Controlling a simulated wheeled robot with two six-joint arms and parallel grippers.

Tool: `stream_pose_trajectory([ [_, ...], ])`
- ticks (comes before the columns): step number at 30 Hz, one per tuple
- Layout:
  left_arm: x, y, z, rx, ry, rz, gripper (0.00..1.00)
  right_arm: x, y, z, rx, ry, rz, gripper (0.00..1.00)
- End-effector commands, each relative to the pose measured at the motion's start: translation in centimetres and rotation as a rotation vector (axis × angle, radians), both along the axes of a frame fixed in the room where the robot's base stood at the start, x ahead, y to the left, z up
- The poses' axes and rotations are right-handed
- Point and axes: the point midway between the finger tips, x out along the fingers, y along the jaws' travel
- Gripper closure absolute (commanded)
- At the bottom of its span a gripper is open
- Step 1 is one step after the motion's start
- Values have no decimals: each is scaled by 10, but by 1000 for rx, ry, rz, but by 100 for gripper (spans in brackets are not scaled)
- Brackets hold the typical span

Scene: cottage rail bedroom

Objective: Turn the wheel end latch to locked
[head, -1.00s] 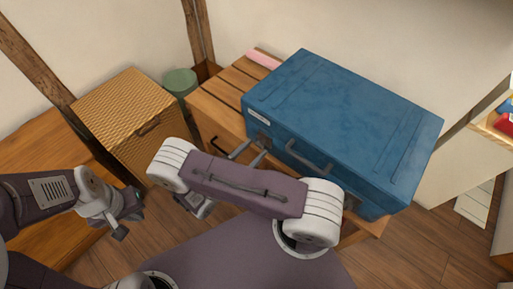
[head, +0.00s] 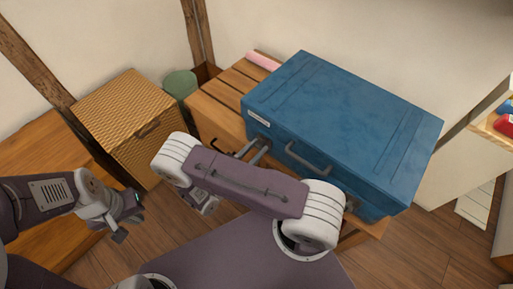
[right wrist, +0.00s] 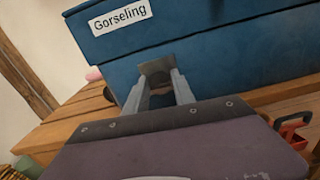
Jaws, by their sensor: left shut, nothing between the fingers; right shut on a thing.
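The blue suitcase (head: 345,125) lies flat on a slatted wooden bench. Its label, reading "Gorseling", shows in the right wrist view (right wrist: 121,17). My right gripper (head: 264,146) reaches the left part of the suitcase's front side. In the right wrist view its two fingers (right wrist: 164,88) are shut on a small grey-brown metal latch (right wrist: 156,68) below the label. The fingers partly cover the latch, and I cannot tell its turned position. My left gripper (head: 128,222) is shut and empty, low at the left, away from the suitcase.
The suitcase's dark handle (head: 308,160) is right of my right gripper. A pink roll (head: 263,61) lies on the bench (head: 213,97) behind. A wicker box (head: 125,105) and a green round container (head: 180,82) stand left. A red object (right wrist: 290,130) shows low right in the right wrist view.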

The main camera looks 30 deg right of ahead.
Motion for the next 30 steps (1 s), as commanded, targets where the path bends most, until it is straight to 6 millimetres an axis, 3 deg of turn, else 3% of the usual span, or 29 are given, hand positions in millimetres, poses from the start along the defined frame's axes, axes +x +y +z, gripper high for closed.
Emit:
stream_pose_trajectory([
  [30, 0, 0, 26, 0, 0, 0, 100, -3, -1, -1, 349, -837, 0, 100],
])
